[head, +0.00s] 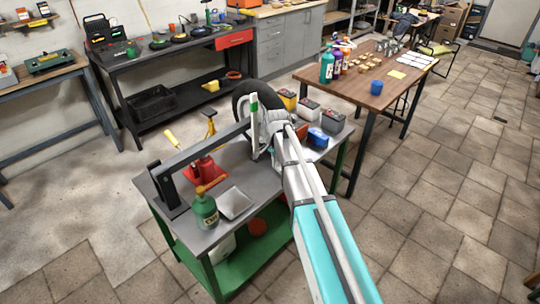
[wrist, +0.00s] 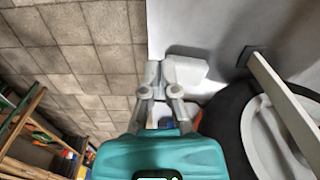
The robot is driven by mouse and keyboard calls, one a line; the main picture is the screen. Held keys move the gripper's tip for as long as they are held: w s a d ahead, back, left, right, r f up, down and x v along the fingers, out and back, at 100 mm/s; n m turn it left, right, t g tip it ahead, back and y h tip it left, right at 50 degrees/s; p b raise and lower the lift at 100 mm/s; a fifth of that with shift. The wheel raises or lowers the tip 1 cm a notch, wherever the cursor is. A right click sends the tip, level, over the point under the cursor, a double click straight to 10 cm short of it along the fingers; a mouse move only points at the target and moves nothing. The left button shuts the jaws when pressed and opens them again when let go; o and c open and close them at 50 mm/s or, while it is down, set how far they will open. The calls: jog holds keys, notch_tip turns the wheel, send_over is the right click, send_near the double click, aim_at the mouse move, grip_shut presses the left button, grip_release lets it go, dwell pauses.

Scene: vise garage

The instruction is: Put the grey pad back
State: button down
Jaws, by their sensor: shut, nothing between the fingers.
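A flat, light grey pad (head: 235,203) lies on the grey workbench (head: 180,228), near its front edge and beside a green bottle (head: 205,208). My gripper (wrist: 158,80) is shut and empty in the wrist view, low over the bench edge. A pale block-like thing (wrist: 187,72) shows just beyond the fingertips; I cannot tell whether it is the pad or whether the fingers touch it. In the head view my arm reaches over the bench towards the wheel, and the fingertips cannot be made out.
A black-tyred wheel (head: 242,94) stands at the bench's back; it also shows in the wrist view (wrist: 228,118). A grey bar on a black post (head: 168,190) spans the bench. A red jack (head: 203,168) stands below it. Several battery-like boxes (head: 309,109) crowd the right end.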

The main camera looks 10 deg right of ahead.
jog(key=s+d+r+n+p, duration=0.2)
jog(key=s+n, duration=0.2)
jog(key=s, duration=0.6)
jog(key=s+d+r+n+p, duration=0.2)
jog(key=s+n, duration=0.3)
jog(key=s, duration=0.6)
jog(key=shift+s+d+r+p, duration=0.3)
jog(key=shift+d+r, duration=0.35)
jog(key=shift+d, duration=0.2)
